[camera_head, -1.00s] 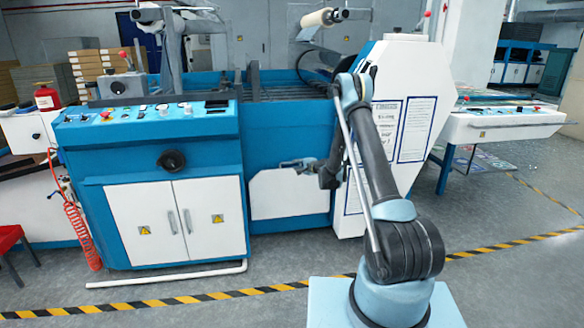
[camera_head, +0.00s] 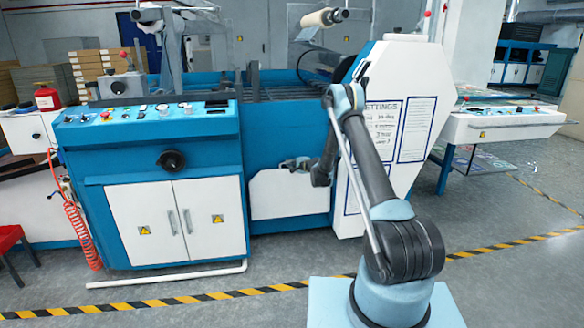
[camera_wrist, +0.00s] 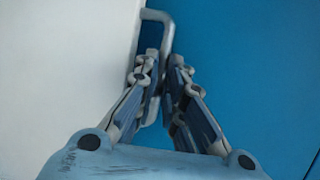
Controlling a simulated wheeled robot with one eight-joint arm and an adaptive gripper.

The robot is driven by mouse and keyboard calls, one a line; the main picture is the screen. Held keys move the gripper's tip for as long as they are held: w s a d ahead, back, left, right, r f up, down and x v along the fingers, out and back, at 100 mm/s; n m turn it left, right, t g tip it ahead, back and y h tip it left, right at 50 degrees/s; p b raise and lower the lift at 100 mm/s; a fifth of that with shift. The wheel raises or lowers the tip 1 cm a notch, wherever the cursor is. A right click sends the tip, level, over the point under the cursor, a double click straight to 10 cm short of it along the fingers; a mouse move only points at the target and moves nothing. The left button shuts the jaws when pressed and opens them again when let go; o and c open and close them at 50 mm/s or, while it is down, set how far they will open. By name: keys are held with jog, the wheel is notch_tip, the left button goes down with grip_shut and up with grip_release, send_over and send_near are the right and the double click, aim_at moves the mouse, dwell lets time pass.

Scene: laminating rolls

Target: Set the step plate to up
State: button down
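The step plate seems to be the white panel (camera_head: 284,196) low on the machine's blue front. It also fills the left of the wrist view (camera_wrist: 60,70). My gripper (camera_head: 286,163) is at the panel's upper edge in the head view. In the wrist view, a grey bent bar (camera_wrist: 156,14) lies at the border between white panel and blue front. The fingers of my gripper (camera_wrist: 163,58) are close together, and the bar passes down between them. Whether they press on the bar cannot be made out. The bar is not discernible in the head view.
A two-door white cabinet (camera_head: 181,221) with a black knob above stands left of the panel. A white housing (camera_head: 425,95) stands to the right, close to my arm. A white pipe (camera_head: 170,276) runs along the floor. The floor in front is clear, with striped tape.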

jog(key=shift+s, duration=0.1)
jog(key=shift+s+d+f, duration=0.1)
jog(key=shift+s+d, duration=0.1)
jog(key=shift+s, duration=0.35)
jog(key=shift+s+d+f, duration=0.1)
jog(key=shift+s+d, duration=0.05)
jog(key=shift+s, duration=0.35)
jog(key=c, duration=2)
grip_release()
jog(key=shift+o, duration=0.2)
jog(key=v, duration=1.2)
jog(key=shift+w, duration=0.1)
